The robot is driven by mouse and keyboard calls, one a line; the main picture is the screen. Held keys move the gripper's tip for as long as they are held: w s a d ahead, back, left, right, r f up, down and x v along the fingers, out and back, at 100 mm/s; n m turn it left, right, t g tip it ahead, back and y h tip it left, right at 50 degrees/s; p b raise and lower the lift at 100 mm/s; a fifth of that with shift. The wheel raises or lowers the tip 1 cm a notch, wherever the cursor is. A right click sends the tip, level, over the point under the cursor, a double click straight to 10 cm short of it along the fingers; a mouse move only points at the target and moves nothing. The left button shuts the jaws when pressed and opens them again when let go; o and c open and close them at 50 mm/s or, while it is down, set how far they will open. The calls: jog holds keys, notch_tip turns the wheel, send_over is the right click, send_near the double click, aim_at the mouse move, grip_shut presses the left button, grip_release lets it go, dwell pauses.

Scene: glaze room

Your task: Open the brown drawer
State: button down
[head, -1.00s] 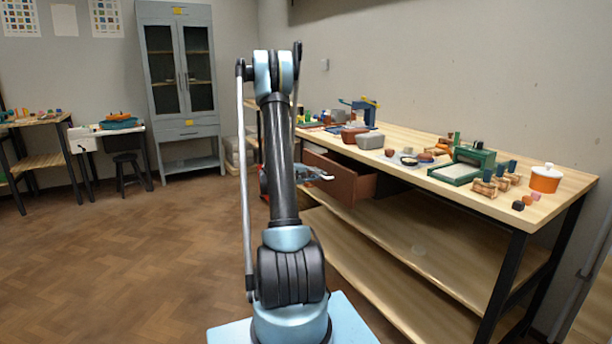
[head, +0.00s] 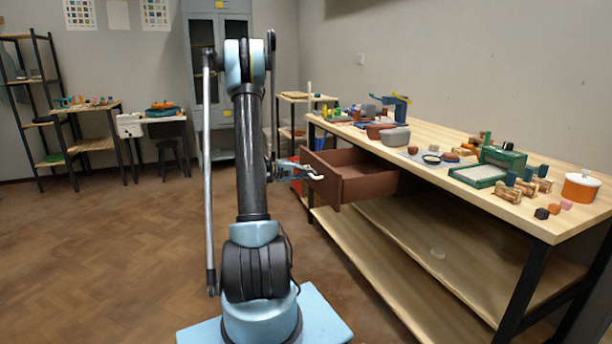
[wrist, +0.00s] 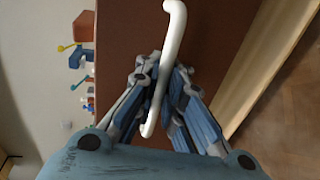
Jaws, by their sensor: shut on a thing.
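The brown drawer (head: 322,182) sits under the top of the long wooden workbench and is pulled well out, with its inside showing from above. Its front also fills much of the wrist view (wrist: 125,35). A white bar handle (wrist: 174,38) stands on that front. My gripper (wrist: 162,80) is shut on the handle, its fingers on either side of the bar.
The workbench (head: 455,150) carries a grey container (head: 395,138), a green press (head: 490,170) and an orange pot (head: 581,187). A lower shelf (head: 400,235) runs beneath. Open floor (head: 110,240) lies to the left.

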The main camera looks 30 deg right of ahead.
dwell(0.3)
jog(key=c, duration=2)
grip_release()
jog(key=shift+a, duration=0.1)
jog(key=v, duration=1.1)
jog(key=shift+w+a, duration=0.15)
jog(key=shift+a, duration=0.25)
